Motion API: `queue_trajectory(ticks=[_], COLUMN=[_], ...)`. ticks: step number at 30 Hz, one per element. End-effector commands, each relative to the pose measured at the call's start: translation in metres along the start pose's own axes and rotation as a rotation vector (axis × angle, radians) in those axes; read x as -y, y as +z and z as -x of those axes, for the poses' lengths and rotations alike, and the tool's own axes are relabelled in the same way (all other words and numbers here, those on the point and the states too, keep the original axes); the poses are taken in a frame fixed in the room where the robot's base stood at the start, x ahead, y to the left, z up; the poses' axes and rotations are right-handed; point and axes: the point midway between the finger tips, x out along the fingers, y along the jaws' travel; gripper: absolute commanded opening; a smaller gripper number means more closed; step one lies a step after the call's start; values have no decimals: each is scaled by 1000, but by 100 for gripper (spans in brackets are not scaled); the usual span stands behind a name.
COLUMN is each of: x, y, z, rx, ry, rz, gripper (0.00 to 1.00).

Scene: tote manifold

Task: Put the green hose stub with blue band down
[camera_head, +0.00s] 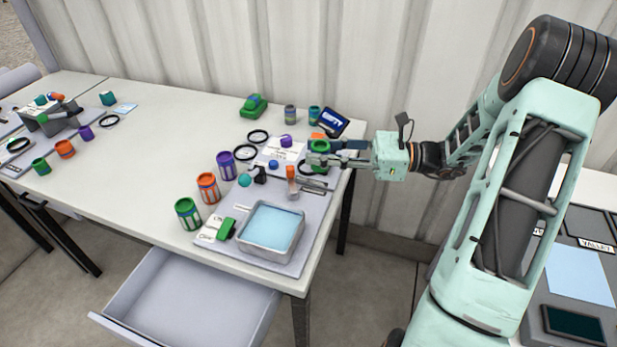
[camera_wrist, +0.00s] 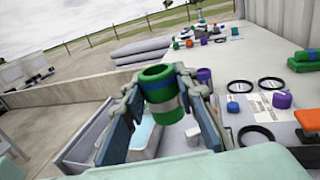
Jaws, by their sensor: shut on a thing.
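The green hose stub with blue band (camera_wrist: 160,84) is an open-ended green tube with a blue band around it. It sits between the two fingers of my gripper (camera_wrist: 157,92), which is shut on it. In the head view the stub (camera_head: 318,147) shows at the end of my gripper (camera_head: 322,154), over the right end of the white table (camera_head: 155,130). The wrist view shows the stub held above the table. My gripper hides part of the things behind it.
A tray of light blue liquid (camera_head: 270,252) stands on a grey mat (camera_head: 317,215). Purple (camera_head: 228,165), orange (camera_head: 208,187) and green (camera_head: 188,213) banded stubs line the mat's left side. Black rings (camera_head: 258,136) lie behind. An open drawer (camera_head: 190,305) juts out. The table's middle is clear.

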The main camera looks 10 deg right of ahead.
Motion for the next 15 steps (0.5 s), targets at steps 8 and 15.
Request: queue_trajectory(ticks=[8, 15], x=[-1, 13], y=[-1, -8], z=[2, -3], rx=[0, 1], ry=[12, 13], rz=[1, 1], gripper=[2, 2])
